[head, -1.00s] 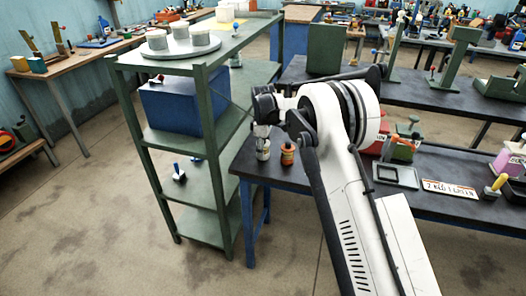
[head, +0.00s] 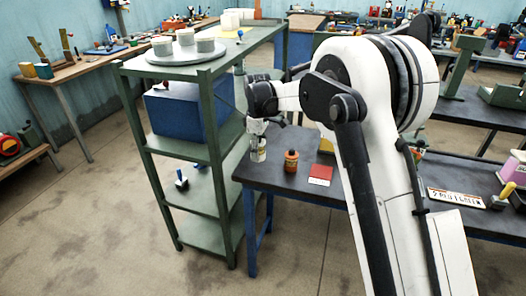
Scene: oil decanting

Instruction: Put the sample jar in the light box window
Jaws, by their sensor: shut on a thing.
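In the head view, a small pale jar (head: 258,153) with a yellowish band is at the left end of the dark bench. I take it for the sample jar. My gripper (head: 258,139) points down from above and is shut on the jar's top. The jar looks upright; I cannot tell whether its base touches the bench. My arm covers the middle of the bench, and I cannot make out the light box window.
An orange bottle with a dark cap (head: 291,161) stands close right of the jar, with a red flat square (head: 320,175) beyond it. A green shelf rack (head: 206,150) stands just left of the bench and holds a blue box (head: 180,115).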

